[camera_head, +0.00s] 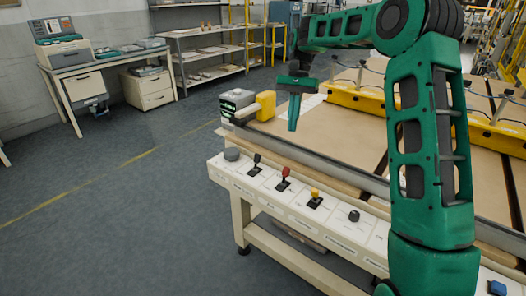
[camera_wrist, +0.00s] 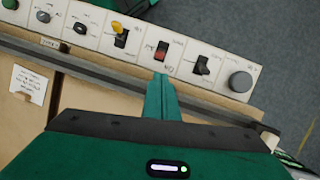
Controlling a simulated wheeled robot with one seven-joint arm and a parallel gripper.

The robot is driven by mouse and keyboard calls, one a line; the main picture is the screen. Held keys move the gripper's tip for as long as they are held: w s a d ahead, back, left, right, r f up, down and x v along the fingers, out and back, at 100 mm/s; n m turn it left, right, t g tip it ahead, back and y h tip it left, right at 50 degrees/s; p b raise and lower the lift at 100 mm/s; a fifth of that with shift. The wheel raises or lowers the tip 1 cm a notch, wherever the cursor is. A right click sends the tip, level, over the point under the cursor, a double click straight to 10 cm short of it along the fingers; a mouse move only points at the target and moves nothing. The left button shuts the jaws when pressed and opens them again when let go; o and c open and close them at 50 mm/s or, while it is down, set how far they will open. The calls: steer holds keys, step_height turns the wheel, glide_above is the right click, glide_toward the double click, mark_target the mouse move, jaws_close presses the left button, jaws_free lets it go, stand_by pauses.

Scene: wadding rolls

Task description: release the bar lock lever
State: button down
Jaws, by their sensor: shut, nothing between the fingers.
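A white control panel (camera_head: 300,213) runs along the table's front edge. It carries a black lever (camera_head: 256,160), a red lever (camera_head: 284,174) and a yellow lever (camera_head: 315,196). The labels are too small to read, so I cannot tell which is the bar lock lever. In the wrist view the red lever (camera_wrist: 161,50) is just beyond my fingertips, with the black lever (camera_wrist: 202,66) to its right and the yellow lever (camera_wrist: 117,33) to its left. My gripper (camera_head: 292,126) is shut and empty, pointing down above the table behind the panel. It also shows in the wrist view (camera_wrist: 161,80).
A grey round knob (camera_head: 231,154) sits at the panel's left end, and a dark knob (camera_head: 353,215) right of the yellow lever. A yellow bar (camera_head: 370,97) crosses the table. Floor in front is clear.

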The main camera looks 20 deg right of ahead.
mark_target(256, 163)
steer(key=w+a+f+y, duration=0.1)
steer(key=w+f, duration=0.1)
steer(key=w, duration=0.1)
steer(key=w+a+f+m+y, duration=0.1)
steer(key=w, duration=0.3)
steer(key=w+a+f+m+y, duration=0.1)
steer(key=w+f, duration=0.1)
steer(key=w, duration=0.1)
steer(key=shift+w+a+f+g, duration=0.2)
steer(key=shift+w+f+g, duration=0.1)
steer(key=shift+w+g, duration=0.1)
steer(key=shift+s, duration=0.1)
steer(key=x, duration=1)
steer(key=shift+a, duration=0.15)
steer(key=shift+r, duration=0.1)
